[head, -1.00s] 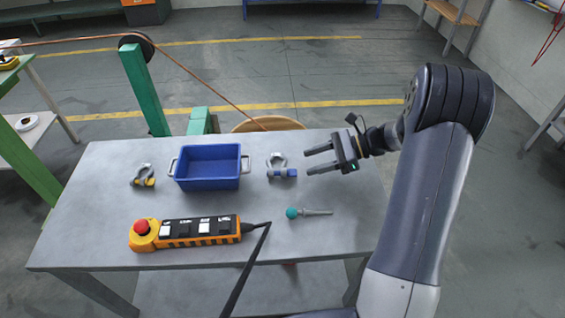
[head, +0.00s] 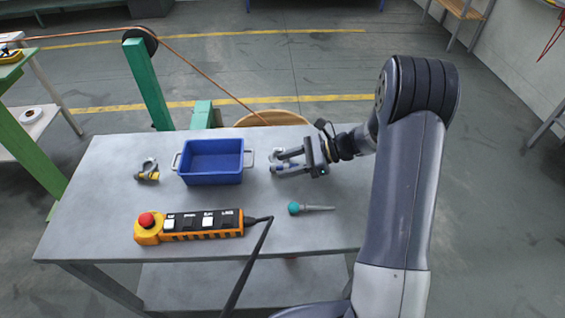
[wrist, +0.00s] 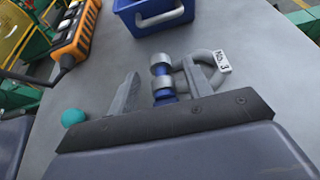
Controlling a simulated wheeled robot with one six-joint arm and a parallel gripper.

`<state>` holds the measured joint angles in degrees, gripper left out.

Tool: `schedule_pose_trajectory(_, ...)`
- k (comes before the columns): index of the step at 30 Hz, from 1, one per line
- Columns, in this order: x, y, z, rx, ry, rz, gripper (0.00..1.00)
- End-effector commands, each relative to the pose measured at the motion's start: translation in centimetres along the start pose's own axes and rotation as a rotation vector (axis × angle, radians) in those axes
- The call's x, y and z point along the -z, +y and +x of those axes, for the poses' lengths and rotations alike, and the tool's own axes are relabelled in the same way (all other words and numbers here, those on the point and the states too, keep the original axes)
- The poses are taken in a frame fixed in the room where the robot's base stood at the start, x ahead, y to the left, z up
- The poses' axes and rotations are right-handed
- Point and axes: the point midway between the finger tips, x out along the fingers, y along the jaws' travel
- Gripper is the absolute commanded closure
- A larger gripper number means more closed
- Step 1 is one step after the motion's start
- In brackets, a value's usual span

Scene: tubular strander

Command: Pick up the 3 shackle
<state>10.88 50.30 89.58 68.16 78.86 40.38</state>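The shackle tagged "No. 3" (wrist: 222,62) lies on the grey table in the wrist view; it has a grey bow and a blue-and-silver pin. In the head view it is largely hidden by my gripper (head: 274,162). My gripper is open, and it also shows in the wrist view (wrist: 160,70). The pin lies between its fingers, with a clear gap to the left finger; the right finger is close beside the bow. I cannot tell whether that finger touches it. A second shackle (head: 148,169) with a yellow part lies left of the blue bin.
The blue bin (head: 212,176) stands just left of my gripper. A yellow pendant control (head: 190,226) with a red button and a cable lies in front. A teal-headed tool (head: 293,208) lies nearer me. The table's right side (head: 345,225) is clear.

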Motion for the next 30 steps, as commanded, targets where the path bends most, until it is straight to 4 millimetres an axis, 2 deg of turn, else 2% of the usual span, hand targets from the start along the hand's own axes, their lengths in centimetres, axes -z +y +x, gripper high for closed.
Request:
schedule_pose_trajectory(2,-0.01,-0.01,-0.02,0.000,0.000,0.000,0.59)
schedule_pose_trajectory(17,-0.03,-0.01,-0.04,0.000,0.000,-0.001,1.00)
schedule_pose_trajectory(30,-0.34,-0.06,-0.16,0.001,-0.001,-0.003,1.00)
